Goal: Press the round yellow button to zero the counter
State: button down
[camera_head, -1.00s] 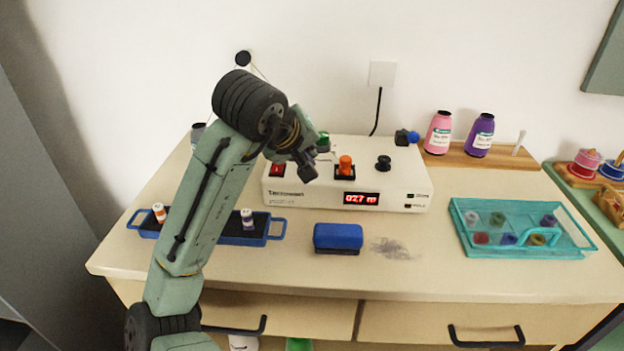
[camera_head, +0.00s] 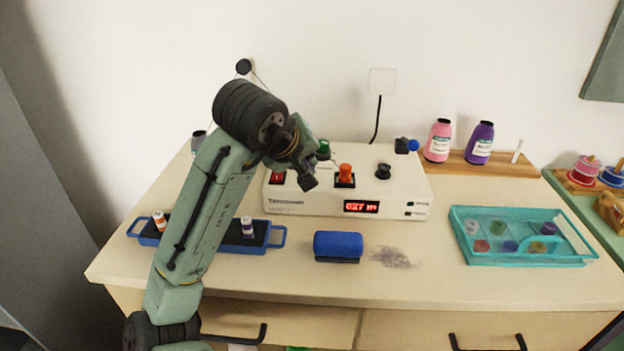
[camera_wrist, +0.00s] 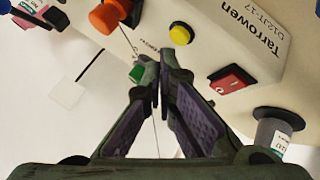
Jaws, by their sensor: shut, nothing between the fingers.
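The white counter box (camera_head: 285,204) stands on the worktop with a red digital display on its front. The round yellow button (camera_wrist: 181,34) shows on the box in the wrist view, beyond my fingertips; in the head view I cannot see it, and my gripper is in front of that part of the box. My gripper (camera_head: 308,184) is above the box's left half, fingers pointing down toward it. In the wrist view my gripper (camera_wrist: 159,72) is shut and empty, its tips apart from the yellow button in the picture.
Near the button are a red rocker switch (camera_wrist: 231,79), an orange knob (camera_head: 346,173) and a green part (camera_wrist: 137,73). A black knob (camera_head: 383,171) is farther right. A blue block (camera_head: 338,246), blue tray (camera_head: 278,236) and teal tray (camera_head: 482,259) lie in front.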

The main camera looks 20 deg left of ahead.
jog(key=shift+f, duration=0.1)
dwell(0.3)
jog(key=shift+f, duration=0.35)
jog(key=shift+f+b, duration=0.35)
jog(key=shift+f, duration=0.05)
dwell(0.5)
jog(key=shift+r, duration=0.1)
jog(key=shift+r+p, duration=0.75)
jog(key=shift+p, duration=0.1)
notch_tip(320, 180, up, 5)
jog(key=p, duration=0.4)
jog(key=shift+p, duration=0.35)
dwell(0.5)
